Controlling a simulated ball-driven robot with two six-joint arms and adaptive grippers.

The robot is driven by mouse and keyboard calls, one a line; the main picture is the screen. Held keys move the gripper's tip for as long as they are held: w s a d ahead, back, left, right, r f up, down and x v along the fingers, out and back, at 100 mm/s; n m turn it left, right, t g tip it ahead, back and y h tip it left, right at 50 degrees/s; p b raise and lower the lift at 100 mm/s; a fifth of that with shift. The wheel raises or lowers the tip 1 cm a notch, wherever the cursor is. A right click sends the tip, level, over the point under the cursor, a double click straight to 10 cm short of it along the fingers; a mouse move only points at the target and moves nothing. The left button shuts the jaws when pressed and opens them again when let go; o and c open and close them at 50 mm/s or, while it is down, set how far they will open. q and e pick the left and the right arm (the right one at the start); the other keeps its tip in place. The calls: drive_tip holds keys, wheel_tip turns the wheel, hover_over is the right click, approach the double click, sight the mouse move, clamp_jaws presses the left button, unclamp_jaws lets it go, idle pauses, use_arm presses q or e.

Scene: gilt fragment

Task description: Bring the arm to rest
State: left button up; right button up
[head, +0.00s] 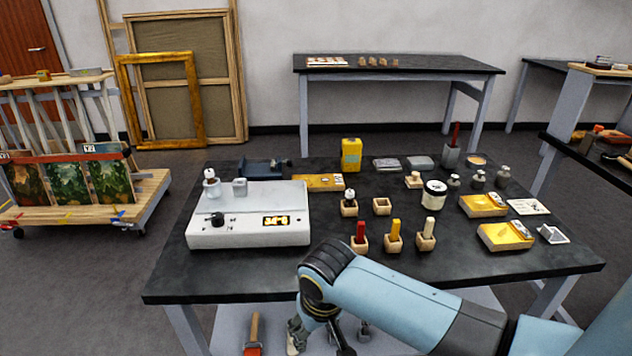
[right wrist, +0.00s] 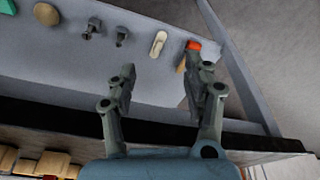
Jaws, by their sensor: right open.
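My right arm reaches in from the lower right in the head view, its blue forearm crossing the table's front edge. My right gripper (head: 318,340) hangs down at the front of the black worktable (head: 180,277), partly cut off by the picture's bottom edge. In the right wrist view the right gripper (right wrist: 165,80) is open, its two fingers apart with nothing between them. Beyond the fingers lies a grey lower shelf (right wrist: 140,75) holding small tools. My left gripper is in neither view.
A white device with a lit display (head: 250,215) stands on the table's left. Wooden blocks with coloured handles (head: 393,236), a yellow container (head: 351,154) and gilt pieces (head: 505,236) stand further right. An orange-tipped tool (right wrist: 193,46) lies on the shelf close to the right finger.

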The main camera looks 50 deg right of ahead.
idle(0.3)
drive_tip(key=s+f+n+b, duration=0.2)
drive_tip(key=s+f+b, duration=0.4)
drive_tip(key=s+f, duration=0.9)
drive_tip(key=s+f+n+g+b, duration=0.1)
drive_tip(key=s+f+b, duration=0.6)
drive_tip(key=s+f, duration=0.9)
wheel_tip(320, 180, down, 6)
drive_tip(key=shift+r+n, duration=0.2)
drive_tip(key=shift+n, duration=0.7)
